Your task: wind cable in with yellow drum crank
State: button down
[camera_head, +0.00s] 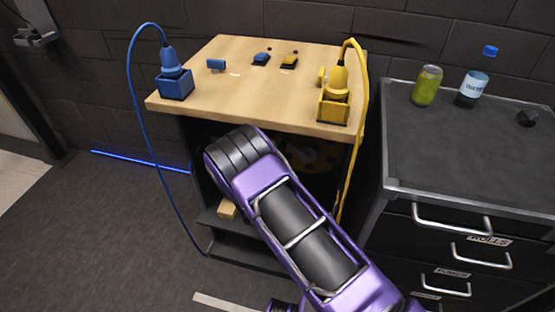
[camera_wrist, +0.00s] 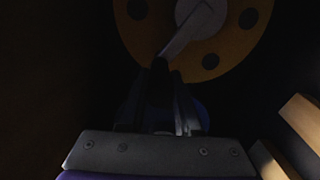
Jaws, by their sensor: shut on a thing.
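The yellow drum (camera_wrist: 240,45) shows in the wrist view as a dark-lit disc with round holes and a grey hub (camera_wrist: 200,18). A grey crank arm (camera_wrist: 185,38) runs from the hub down-left to my gripper (camera_wrist: 165,85). My gripper is shut on the crank's end; the grip itself is mostly hidden by the fingers and shadow. In the head view, part of the yellow drum (camera_head: 322,158) shows inside the dark cabinet below the wooden top, and my arm hides the gripper. The yellow cable (camera_head: 362,110) hangs from a yellow plug (camera_head: 337,80) at a yellow box (camera_head: 334,106).
A blue plug (camera_head: 169,55), blue box (camera_head: 175,84) and blue cable (camera_head: 133,90) are at left. Small blue and yellow parts lie on the wooden top (camera_head: 230,110). A wooden block (camera_head: 227,209) sits low in the cabinet. A dark drawer unit (camera_head: 460,150) stands close on the right.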

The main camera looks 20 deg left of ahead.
jog(key=shift+d+r, duration=0.1)
jog(key=shift+r, duration=0.4)
jog(key=shift+d+r, duration=0.15)
jog(key=shift+d, duration=0.05)
jog(key=c, duration=0.6)
grip_release()
jog(key=shift+s, duration=0.1)
jog(key=shift+s, duration=0.35)
jog(key=s, duration=1.6)
jog(key=shift+s+p, duration=0.25)
jog(key=shift+p, duration=0.2)
jog(key=shift+d, duration=0.1)
